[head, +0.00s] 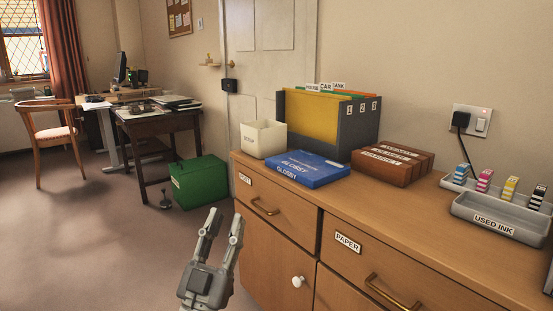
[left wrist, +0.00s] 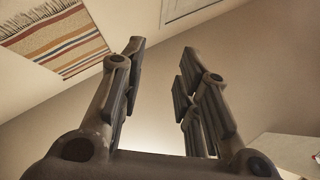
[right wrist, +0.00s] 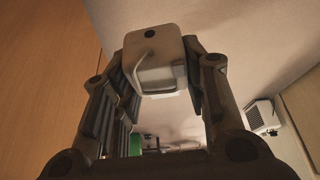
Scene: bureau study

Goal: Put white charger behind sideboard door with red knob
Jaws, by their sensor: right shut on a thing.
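The white charger (right wrist: 158,62) is between the fingers of my right gripper (right wrist: 160,80), which is shut on it in the right wrist view; a cable loop shows at its side. My right gripper is outside the head view. My left gripper (head: 226,222) is in front of the sideboard (head: 450,222), open and empty; its spread fingers also show in the left wrist view (left wrist: 165,70). The sideboard door (head: 270,262) under the POST drawer has a white knob (head: 298,281) and looks shut. No red knob is visible in the head view.
On the sideboard top stand a cream bin (head: 263,140), a file box (head: 355,125), a blue GLOSSY box (head: 305,169), a brown box (head: 392,163) and an ink tray (head: 500,215). A green box (head: 198,184) stands on the floor behind. Open carpet lies left.

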